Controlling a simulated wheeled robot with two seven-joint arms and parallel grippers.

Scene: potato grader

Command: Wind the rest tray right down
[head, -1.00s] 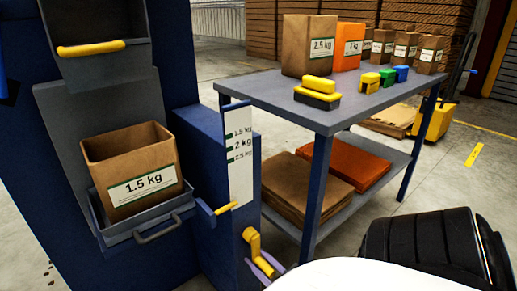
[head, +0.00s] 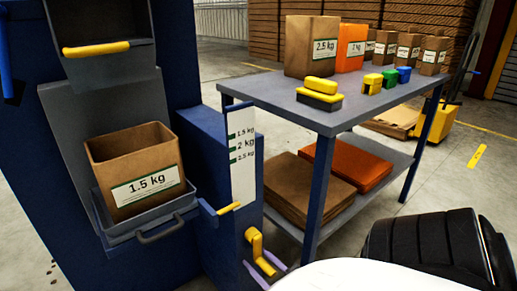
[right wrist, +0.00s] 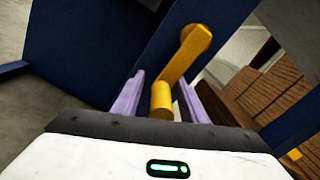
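The grey rest tray (head: 150,229) is at the left in the head view, with an open brown 1.5 kg bag (head: 135,165) upright on it. A yellow pointer (head: 229,208) beside the tray sits below the lowest mark, 2.5 kg, on the white scale (head: 242,170). The yellow crank (head: 255,240) is low on the blue housing; it also shows in the right wrist view (right wrist: 185,55). My right gripper (head: 265,268) has its purple fingers on either side of the crank's knob, with visible gaps in the wrist view (right wrist: 168,92). My left gripper is out of view.
A blue-grey table (head: 340,115) stands to the right, holding a 2.5 kg bag (head: 311,45), an orange bag (head: 350,47), a yellow-black stamp-like block (head: 319,94) and small coloured blocks. Its lower shelf carries flat brown and orange stacks. A yellow-handled chute (head: 96,48) is above the tray.

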